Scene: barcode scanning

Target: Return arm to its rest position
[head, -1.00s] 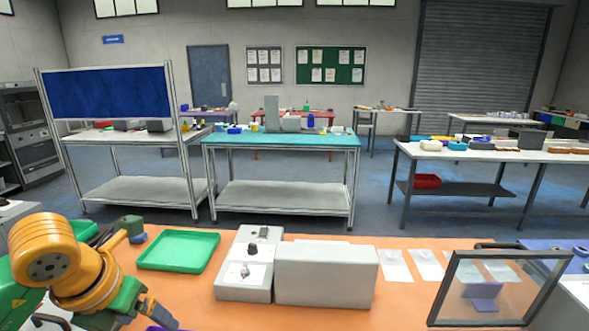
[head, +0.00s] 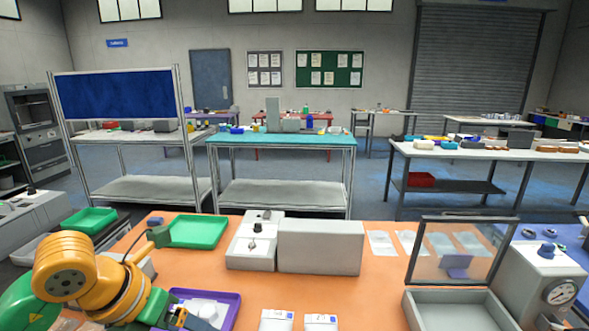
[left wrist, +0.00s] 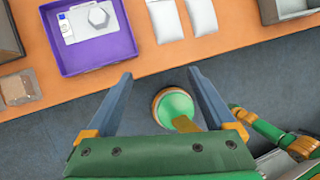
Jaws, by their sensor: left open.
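My left gripper (head: 190,322) is at the lower left of the head view, low by the purple tray and partly cut off by the frame edge. In the left wrist view my left gripper (left wrist: 158,78) has its two fingers wide apart with nothing between them. It hangs over the floor, in front of the orange table's (left wrist: 140,62) edge. My right gripper does not show.
The purple tray (head: 238,300) holds a white item; the left wrist view shows this tray (left wrist: 110,58) and a labelled white item (left wrist: 84,24). White packets (head: 276,320) lie beside it. A green tray (head: 198,232), grey boxes (head: 320,247) and a glass-lidded case (head: 460,302) stand on the table.

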